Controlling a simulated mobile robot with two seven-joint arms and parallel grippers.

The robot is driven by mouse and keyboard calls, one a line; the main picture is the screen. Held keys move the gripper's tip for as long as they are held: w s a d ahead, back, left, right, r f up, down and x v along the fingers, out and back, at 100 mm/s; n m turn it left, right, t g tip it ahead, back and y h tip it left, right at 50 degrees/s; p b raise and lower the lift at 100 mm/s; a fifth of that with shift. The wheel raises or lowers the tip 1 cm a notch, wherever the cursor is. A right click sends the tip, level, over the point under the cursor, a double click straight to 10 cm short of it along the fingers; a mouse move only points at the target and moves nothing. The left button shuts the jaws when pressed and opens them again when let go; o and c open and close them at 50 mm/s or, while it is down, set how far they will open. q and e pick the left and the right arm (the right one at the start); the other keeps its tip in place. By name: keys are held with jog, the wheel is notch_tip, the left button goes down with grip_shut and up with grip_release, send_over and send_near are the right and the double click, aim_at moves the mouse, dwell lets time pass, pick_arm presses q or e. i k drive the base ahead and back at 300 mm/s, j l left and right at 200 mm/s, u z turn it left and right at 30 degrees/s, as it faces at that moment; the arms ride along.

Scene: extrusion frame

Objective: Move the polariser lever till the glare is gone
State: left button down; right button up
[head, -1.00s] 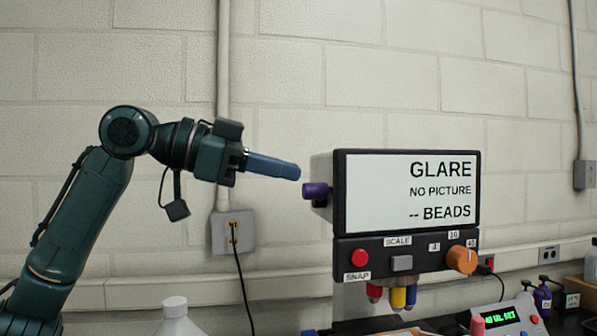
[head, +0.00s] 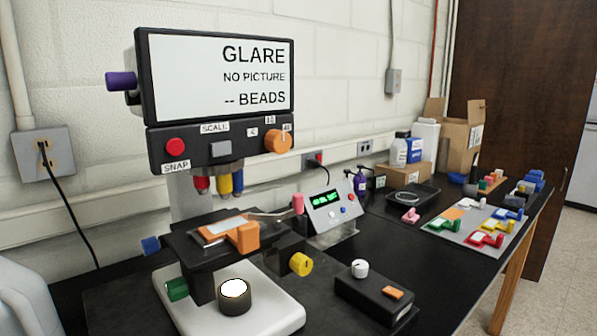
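The microscope's screen (head: 218,75) reads "GLARE", "NO PICTURE" and "-- BEADS". A thin metal lever with a pink tip (head: 298,203) sticks out to the right beside the stage (head: 180,243); I cannot tell for sure if it is the polariser lever. A purple knob (head: 121,82) stands out from the left side of the screen housing. An orange block (head: 248,237) and a slide (head: 224,226) are on the stage. Red, yellow and blue objectives (head: 224,184) hang above it. Neither of my grippers is in view.
A grey box with a green display (head: 324,198) stands close right of the pink tip. A black box with a white knob (head: 376,297) is at the front. A tray of coloured pieces (head: 460,238) lies further right. A white jug (head: 30,300) is at lower left.

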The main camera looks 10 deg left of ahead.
aim_at(128, 82)
jog(key=k+l, duration=0.25)
jog(key=l, duration=0.2)
jog(key=k+l, duration=0.2)
jog(key=l, duration=0.2)
jog(key=k+l, duration=0.25)
jog(key=l, duration=0.2)
jog(key=k+l, duration=0.25)
jog(key=l, duration=0.15)
